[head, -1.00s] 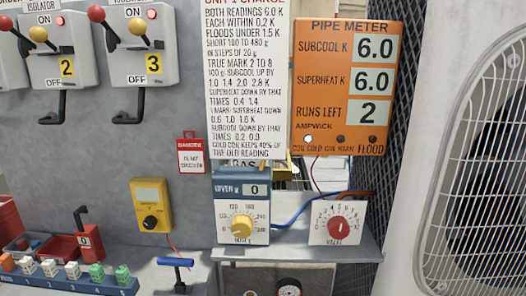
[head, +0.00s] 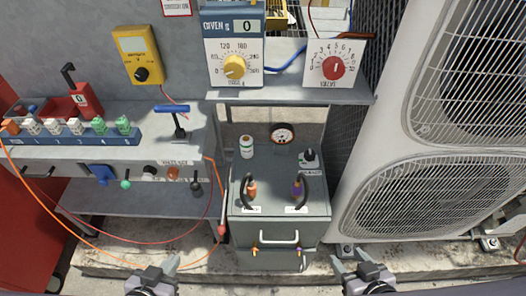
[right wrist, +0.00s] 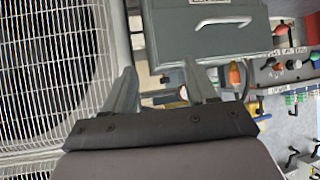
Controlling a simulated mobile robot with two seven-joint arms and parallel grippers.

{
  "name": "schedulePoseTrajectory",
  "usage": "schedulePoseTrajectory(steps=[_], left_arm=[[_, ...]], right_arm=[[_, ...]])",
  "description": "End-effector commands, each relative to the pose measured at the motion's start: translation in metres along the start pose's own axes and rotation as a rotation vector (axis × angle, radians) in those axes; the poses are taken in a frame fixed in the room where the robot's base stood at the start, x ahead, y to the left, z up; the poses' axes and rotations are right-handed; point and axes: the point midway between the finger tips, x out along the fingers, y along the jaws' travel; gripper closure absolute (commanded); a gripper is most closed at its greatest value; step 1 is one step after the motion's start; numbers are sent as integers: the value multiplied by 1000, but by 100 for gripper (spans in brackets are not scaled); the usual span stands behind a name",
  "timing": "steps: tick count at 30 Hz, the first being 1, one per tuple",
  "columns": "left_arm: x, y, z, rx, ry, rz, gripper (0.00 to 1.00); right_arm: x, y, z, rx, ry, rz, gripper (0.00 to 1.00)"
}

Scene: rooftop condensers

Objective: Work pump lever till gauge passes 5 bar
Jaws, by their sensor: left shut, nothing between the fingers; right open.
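A round dark-rimmed gauge (head: 283,134) stands at the back of a grey cabinet (head: 280,225); its reading is too small to tell. A thin rod with a red grip (head: 222,230) stands along the cabinet's left side; I cannot tell whether it is the pump lever. A blue T-shaped handle (head: 172,108) stands on the bench at left. My left gripper (head: 154,268) is shut and empty, low and left of the cabinet. My right gripper (head: 350,260) is open and empty, right of the cabinet; its spread fingers also show in the right wrist view (right wrist: 158,85).
A condenser (head: 415,130) borders the right side. Orange and red cables hang at left. A pale ledge runs below.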

Motion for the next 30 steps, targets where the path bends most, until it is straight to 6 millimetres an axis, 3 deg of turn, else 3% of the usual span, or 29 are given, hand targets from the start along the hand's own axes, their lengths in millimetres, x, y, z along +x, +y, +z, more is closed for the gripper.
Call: schedulePoseTrajectory(steps=[5,8,14,18,22,26,30], left_arm=[[4,1,-7,29,26,2,100],[13,3,-26,106,102,1,100],[34,22,-107,439,420,-4,100],[33,54,-169,749,714,-8,100],[20,94,-208,1054,989,-10,100],[4,136,-225,1366,1258,-1,100],[-8,174,-217,1710,1529,26,100]], right_arm=[[1,0,1,0,0,0,43],[4,0,4,0,0,-1,43],[12,-1,15,5,-1,-3,43],[18,-2,20,8,1,-6,43],[24,-3,28,10,-4,-10,43],[30,-5,35,12,-5,-15,43],[37,-7,42,14,-5,-20,43]])
